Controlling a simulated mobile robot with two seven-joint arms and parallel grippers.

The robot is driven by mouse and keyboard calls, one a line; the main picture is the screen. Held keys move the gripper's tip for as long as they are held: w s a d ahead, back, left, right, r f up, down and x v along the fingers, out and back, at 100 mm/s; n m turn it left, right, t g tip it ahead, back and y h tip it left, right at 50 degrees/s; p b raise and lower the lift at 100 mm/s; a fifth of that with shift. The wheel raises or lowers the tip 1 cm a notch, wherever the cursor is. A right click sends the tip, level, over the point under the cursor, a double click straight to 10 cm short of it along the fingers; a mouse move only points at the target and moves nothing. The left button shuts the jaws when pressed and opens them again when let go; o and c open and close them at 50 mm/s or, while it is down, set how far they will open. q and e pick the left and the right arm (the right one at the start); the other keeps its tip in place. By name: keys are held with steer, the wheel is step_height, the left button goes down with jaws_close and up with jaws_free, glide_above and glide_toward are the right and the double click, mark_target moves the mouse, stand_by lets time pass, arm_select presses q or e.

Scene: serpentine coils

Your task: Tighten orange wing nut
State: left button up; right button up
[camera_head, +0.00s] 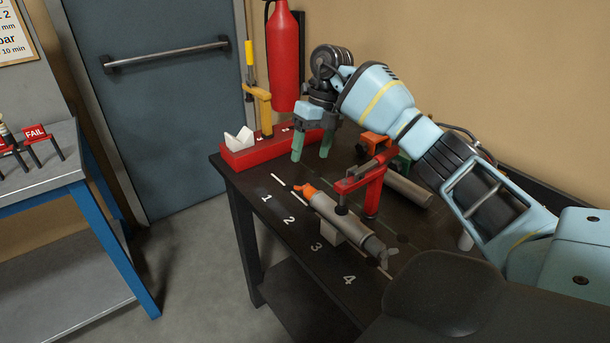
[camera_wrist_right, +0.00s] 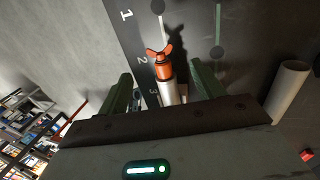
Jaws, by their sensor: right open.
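The orange wing nut (camera_head: 306,190) is on the left end of a grey metal cylinder (camera_head: 345,223) lying on the dark table. In the right wrist view the wing nut (camera_wrist_right: 159,55) shows its two wings, with an orange collar below it. My right gripper (camera_head: 311,154) is open and empty, with green fingers pointing down above the table, behind the wing nut and apart from it. In the right wrist view its fingers (camera_wrist_right: 163,90) are spread on either side of the cylinder's line. My left gripper is not in view.
A red clamp (camera_head: 368,187) stands over the cylinder. A red block (camera_head: 253,154) with a white V-shaped piece is at the table's back left. Another grey cylinder (camera_head: 408,189) lies behind. Painted numbers mark the clear front strip of the table (camera_head: 290,235).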

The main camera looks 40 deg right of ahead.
mark_target(302, 186)
steer(key=shift+a+f, duration=0.25)
steer(key=shift+f, duration=0.3)
steer(key=x, duration=0.6)
steer(key=shift+f, duration=0.3)
steer(key=c, duration=1)
